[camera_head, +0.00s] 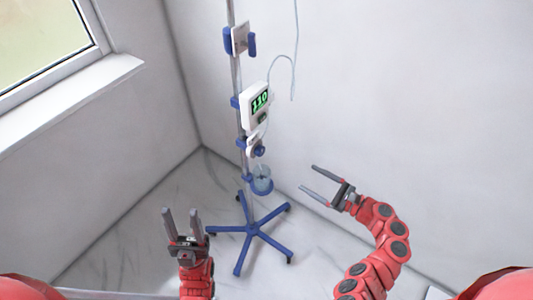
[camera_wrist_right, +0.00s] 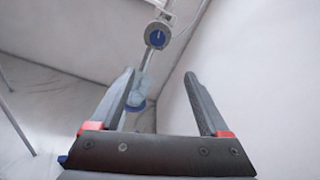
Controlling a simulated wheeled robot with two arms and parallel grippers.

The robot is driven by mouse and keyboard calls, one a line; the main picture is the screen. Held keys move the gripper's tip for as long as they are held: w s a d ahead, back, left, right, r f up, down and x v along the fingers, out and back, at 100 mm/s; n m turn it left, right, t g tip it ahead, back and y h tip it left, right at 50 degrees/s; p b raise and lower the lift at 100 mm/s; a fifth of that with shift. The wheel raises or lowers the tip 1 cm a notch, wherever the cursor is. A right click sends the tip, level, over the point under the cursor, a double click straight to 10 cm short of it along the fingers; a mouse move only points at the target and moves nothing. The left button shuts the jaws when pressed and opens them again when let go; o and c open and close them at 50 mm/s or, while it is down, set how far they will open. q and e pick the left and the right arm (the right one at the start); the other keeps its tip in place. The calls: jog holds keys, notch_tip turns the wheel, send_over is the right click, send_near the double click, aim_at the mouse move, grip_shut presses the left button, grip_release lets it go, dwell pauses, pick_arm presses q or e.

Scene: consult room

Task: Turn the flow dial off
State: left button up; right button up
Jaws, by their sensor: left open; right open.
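The flow dial (camera_head: 258,151) is a small blue knob on a white fitting, on the pole below the pump box. In the right wrist view the dial (camera_wrist_right: 157,38) shows a blue face with a pale pointer line, on a grey round body. My right gripper (camera_head: 308,178) is open and empty, right of and lower in the picture than the dial, pointing left towards the pole. In the right wrist view the dial lies beyond the fingertips, apart from them. My left gripper (camera_head: 181,211) is open and empty at the lower left, pointing up, away from the pole.
A white box (camera_head: 256,106) with a green "110" display is on the pole (camera_head: 237,75). A clear cup with blue parts (camera_head: 262,181) hangs below the dial. The blue base (camera_head: 250,229) spreads its legs on the floor. White walls and a window sill surround it.

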aim_at(262, 152)
jog(key=shift+y, duration=0.3)
jog(key=x, duration=0.8)
jog(key=p+x, duration=0.1)
jog(key=x, duration=0.8)
jog(key=shift+s+a+r, duration=0.15)
jog(key=shift+a+r, duration=0.05)
jog(key=shift+a, duration=0.15)
grip_shut()
